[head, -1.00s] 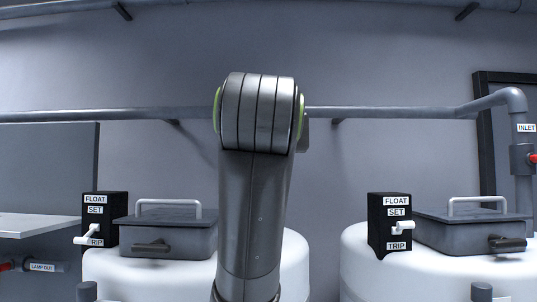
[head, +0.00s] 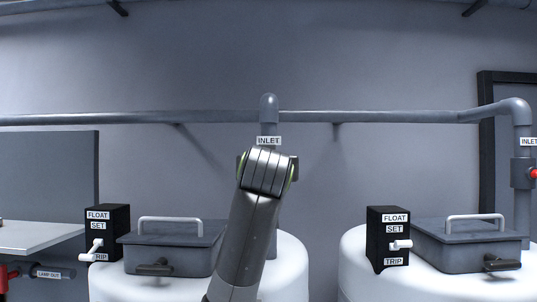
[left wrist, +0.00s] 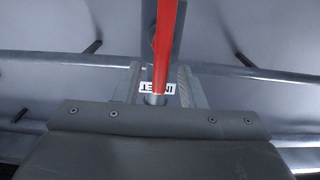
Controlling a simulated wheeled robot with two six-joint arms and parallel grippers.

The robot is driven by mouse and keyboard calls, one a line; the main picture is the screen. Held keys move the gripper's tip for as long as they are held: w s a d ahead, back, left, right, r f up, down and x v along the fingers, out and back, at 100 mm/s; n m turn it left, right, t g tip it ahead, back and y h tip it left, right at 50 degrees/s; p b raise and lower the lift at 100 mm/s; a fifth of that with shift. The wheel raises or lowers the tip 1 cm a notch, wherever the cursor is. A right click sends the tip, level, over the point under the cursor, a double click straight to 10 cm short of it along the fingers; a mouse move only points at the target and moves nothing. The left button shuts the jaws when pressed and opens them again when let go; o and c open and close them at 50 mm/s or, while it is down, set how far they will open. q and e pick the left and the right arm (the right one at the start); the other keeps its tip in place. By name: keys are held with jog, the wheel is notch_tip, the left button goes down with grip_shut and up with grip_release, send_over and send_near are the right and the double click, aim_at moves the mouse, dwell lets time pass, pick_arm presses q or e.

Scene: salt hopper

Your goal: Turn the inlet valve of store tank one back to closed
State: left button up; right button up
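In the left wrist view a red valve lever (left wrist: 166,42) runs lengthwise between the two fingers of my left gripper (left wrist: 160,78). The fingers stand apart, with a gap visible on each side of the lever. An upside-down INLET label (left wrist: 156,88) shows behind it. In the head view the INLET label (head: 268,141) is on the pipe above the left white tank (head: 291,262). My left arm hides the valve body there and also hides the gripper. My right gripper is not in view. No tank number is readable.
A black FLOAT box (head: 107,240) and a grey lidded box (head: 170,250) sit on the left tank. The right tank (head: 352,262) has the same set, with a red-handled inlet valve (head: 533,173) at the right edge. A horizontal pipe (head: 400,117) crosses the wall.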

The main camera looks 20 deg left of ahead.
pick_arm(q)
jog(key=shift+p+x, duration=0.3)
jog(key=shift+x, duration=0.5)
jog(key=shift+w+a, duration=0.15)
jog(key=shift+w, duration=0.1)
grip_shut()
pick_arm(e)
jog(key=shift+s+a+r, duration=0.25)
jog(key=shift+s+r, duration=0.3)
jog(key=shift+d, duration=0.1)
